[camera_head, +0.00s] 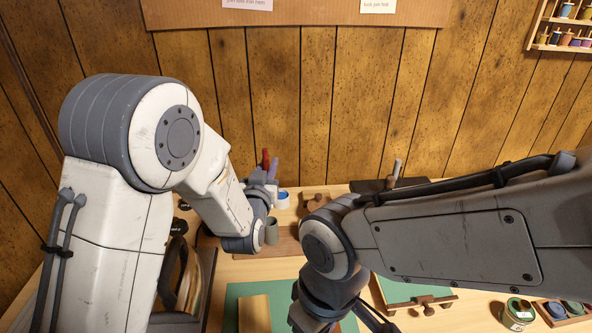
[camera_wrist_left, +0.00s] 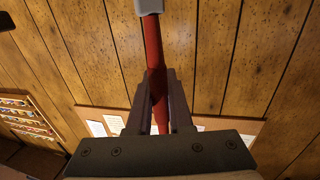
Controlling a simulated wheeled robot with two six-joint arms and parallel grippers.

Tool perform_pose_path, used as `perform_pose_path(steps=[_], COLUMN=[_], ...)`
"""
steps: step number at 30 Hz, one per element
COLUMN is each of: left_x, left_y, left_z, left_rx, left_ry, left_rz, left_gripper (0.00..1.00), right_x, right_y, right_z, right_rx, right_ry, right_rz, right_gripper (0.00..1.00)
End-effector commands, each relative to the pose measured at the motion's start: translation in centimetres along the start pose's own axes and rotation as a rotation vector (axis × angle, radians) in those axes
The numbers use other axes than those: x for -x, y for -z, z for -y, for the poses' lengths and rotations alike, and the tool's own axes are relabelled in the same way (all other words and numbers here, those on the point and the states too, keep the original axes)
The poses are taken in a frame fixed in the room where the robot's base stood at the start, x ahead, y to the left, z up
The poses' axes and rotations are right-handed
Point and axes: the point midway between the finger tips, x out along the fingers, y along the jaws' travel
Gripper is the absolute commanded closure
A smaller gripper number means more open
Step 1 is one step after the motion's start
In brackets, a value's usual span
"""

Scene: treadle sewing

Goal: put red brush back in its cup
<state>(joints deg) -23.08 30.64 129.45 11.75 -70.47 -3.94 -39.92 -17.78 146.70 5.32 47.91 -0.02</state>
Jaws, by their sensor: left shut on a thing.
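The red brush (camera_wrist_left: 153,50) has a red handle and a grey block at its far end in the left wrist view. My left gripper (camera_wrist_left: 159,90) is shut on the handle. In the head view the brush's red part (camera_head: 265,157) sticks up above my left gripper (camera_head: 267,174), near the back wall. A blue-and-white cup (camera_head: 283,200) stands just right of the gripper. A grey-green cup (camera_head: 271,233) stands nearer, beside my left wrist. I cannot tell which cup is the brush's. My right arm crosses the right side; its gripper is not visible.
A green mat (camera_head: 240,292) with a wooden block (camera_head: 254,313) lies at the front. A wooden clamp-like piece (camera_head: 424,304) lies right of my right arm. A green tin (camera_head: 517,312) stands at the far right. The wooden wall closes off the back.

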Motion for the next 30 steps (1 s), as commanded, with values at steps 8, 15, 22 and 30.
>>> perform_pose_path(steps=[8, 15, 22, 30], left_x=[0.0, 0.0, 0.0, 0.0], left_y=[-1.4, -3.7, -6.2, -8.9], left_z=[0.1, 0.1, 0.2, 0.1], left_rx=[0.000, 0.000, 0.000, 0.000], left_ry=[0.001, 0.001, 0.002, 0.001], left_rz=[0.001, 0.001, -0.001, -0.001], left_gripper=[1.00, 1.00, 1.00, 1.00], right_x=[-0.8, -2.1, -4.6, -7.3], right_y=[0.0, -0.1, -0.2, -0.4], right_z=[-0.1, -0.1, -0.3, -0.5], right_rx=[0.000, 0.000, 0.000, 0.000], right_ry=[0.000, 0.000, 0.000, 0.000], right_rz=[0.000, 0.000, 0.000, 0.000], right_gripper=[0.45, 0.45, 0.45, 0.45])
